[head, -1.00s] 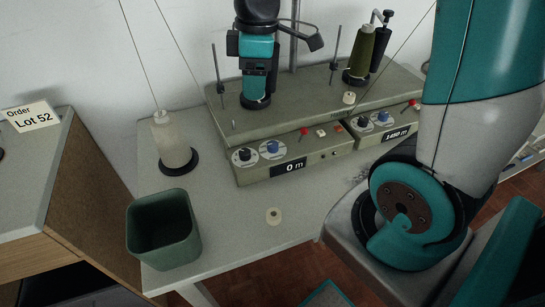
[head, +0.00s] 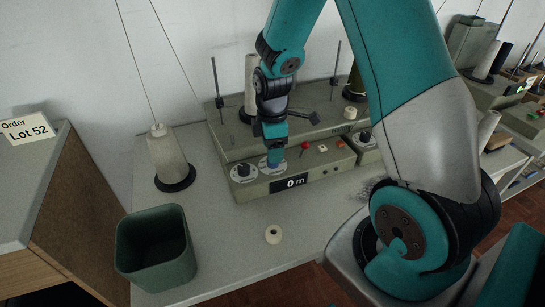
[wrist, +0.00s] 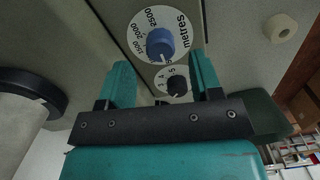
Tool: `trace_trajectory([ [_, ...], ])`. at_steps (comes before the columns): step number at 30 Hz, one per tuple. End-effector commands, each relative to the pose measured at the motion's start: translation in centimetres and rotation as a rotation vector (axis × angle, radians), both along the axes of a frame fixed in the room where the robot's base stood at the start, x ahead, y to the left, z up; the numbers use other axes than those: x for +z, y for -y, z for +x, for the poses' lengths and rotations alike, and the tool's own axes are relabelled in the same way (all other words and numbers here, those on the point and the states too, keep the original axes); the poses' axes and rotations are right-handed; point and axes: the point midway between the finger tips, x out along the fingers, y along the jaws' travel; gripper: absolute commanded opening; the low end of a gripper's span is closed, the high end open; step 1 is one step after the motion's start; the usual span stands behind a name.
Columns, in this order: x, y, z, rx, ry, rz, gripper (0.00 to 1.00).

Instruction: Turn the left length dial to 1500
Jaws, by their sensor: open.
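The left length dial has a blue knob (wrist: 160,44) on a white disc marked "metres", with numbers such as 2000 and 2500. The knob's white mark points toward the bottom of the wrist view, away from those numbers. In the head view this dial (head: 264,170) is mostly hidden under my gripper (head: 275,158). My gripper (wrist: 160,60) is open and empty, its fingers apart on either side of the dials in the wrist view. I cannot tell whether they touch the knob. The left display (head: 289,184) reads 0 m.
A black dial (head: 243,171) sits left of the blue one and also shows in the wrist view (wrist: 176,84). A green bin (head: 155,250), a thread cone (head: 167,158) and a small spool (head: 273,235) stand on the table.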

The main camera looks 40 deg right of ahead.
Motion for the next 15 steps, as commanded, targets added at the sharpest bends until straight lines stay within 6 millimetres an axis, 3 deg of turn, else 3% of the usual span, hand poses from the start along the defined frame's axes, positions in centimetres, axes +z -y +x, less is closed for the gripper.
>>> trace_trajectory([
  [6,-2.8,0.0,-0.1,0.0,-0.001,0.0,0.59],
  [15,-3.5,0.0,-0.1,0.0,0.001,0.0,0.59],
])
